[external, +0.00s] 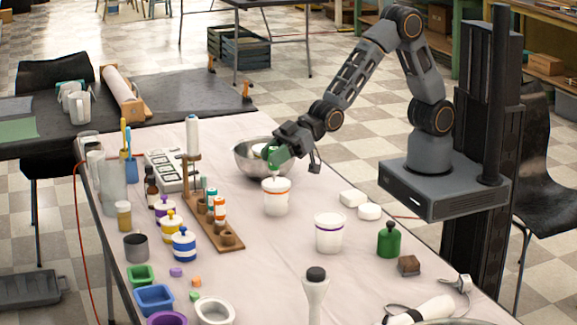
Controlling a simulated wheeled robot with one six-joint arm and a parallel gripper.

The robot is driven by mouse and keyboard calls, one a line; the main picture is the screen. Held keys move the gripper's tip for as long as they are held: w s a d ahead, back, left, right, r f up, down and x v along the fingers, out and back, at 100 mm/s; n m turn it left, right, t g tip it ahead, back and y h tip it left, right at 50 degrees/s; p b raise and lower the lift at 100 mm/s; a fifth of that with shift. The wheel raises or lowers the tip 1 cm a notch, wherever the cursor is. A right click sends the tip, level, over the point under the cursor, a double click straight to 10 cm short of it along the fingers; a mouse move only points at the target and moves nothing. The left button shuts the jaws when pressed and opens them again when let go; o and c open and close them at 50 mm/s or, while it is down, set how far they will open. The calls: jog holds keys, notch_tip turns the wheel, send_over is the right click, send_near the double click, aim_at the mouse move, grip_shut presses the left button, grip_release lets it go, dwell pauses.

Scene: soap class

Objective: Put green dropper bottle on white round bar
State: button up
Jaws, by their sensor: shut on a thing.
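My gripper (284,150) is at the end of my arm, over the far middle of the table, near the metal bowl. It is shut on a green item that looks like the green dropper bottle (274,157). This item is held tilted above the white tub with the orange band, and the gripper partly hides it. The white round bar (369,212) lies flat on the table to the right, beside a white block-shaped bar (353,198). The top of the round bar is bare.
The orange-banded tub (276,198) and a purple-banded tub (329,233) stand left of the bars. A dark green jar (388,241) and a brown block (409,265) are in front of them. The metal bowl (240,165) is behind. A wooden rack (228,240) stands left.

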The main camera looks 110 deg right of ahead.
jog(key=s+f+n+g+y+p, duration=0.2)
jog(key=s+n+y+p, duration=0.2)
jog(key=p, duration=0.2)
jog(key=n+g+y+p, duration=0.6)
jog(key=n+g+p, duration=0.2)
jog(key=n, duration=0.1)
send_over(370, 207)
notch_tip(370, 207, down, 3)
jog(key=shift+a+f, duration=0.1)
jog(key=shift+f, duration=2.3)
jog(key=shift+f, duration=0.15)
jog(key=o, duration=0.9)
